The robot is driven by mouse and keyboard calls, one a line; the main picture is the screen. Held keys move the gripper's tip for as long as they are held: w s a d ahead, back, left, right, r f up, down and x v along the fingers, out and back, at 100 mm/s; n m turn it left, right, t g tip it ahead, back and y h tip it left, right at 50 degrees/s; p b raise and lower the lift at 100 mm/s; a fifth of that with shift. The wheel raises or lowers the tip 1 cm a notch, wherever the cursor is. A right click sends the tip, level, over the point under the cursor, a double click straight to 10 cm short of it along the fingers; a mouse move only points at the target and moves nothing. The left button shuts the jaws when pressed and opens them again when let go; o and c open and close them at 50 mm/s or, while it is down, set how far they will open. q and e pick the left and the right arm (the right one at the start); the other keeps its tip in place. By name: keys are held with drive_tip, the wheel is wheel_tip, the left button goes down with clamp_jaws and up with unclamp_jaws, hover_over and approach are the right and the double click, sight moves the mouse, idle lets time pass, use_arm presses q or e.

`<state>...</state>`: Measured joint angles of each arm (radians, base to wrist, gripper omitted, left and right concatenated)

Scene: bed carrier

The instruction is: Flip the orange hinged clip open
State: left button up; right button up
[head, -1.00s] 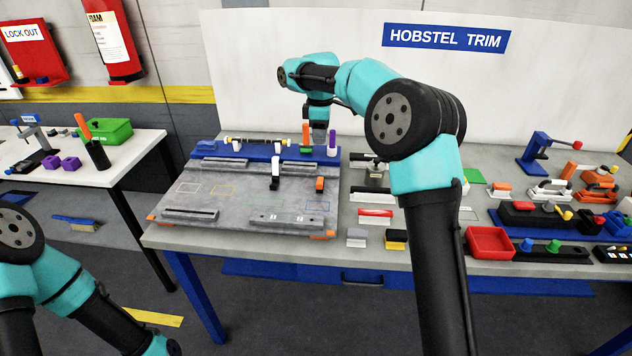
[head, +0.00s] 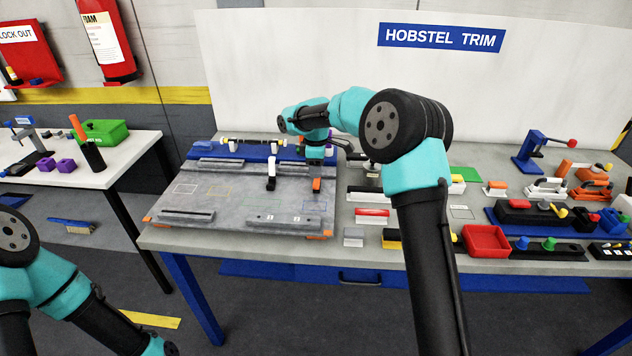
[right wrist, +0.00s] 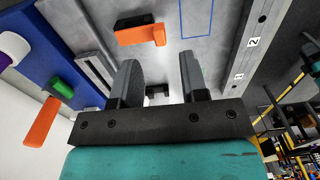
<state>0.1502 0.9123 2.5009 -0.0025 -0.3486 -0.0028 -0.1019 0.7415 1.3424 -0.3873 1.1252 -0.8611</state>
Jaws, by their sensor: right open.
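The orange hinged clip (head: 317,184) sits on the grey fixture board (head: 240,206), right of a white clip (head: 271,172) that stands upright. In the right wrist view the orange clip (right wrist: 140,35) has a dark base and lies beyond the fingertips, apart from them. My right gripper (head: 316,172) is low over the board, just behind the clip; the head view shows its fingers poorly. In the right wrist view the right gripper (right wrist: 160,65) has its two fingers wide apart, with nothing held. My left arm shows at the lower left, its gripper out of view.
A blue strip (head: 232,150) runs along the board's back. In the right wrist view, an orange handle (right wrist: 40,122) on a green block and a purple piece (right wrist: 6,62) stand there. A red tray (head: 487,241) and several other parts fill the bench to the right.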

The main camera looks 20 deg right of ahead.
sight(316, 183)
drive_tip(key=shift+f, duration=2.75)
drive_tip(key=shift+c, duration=0.2)
clamp_jaws()
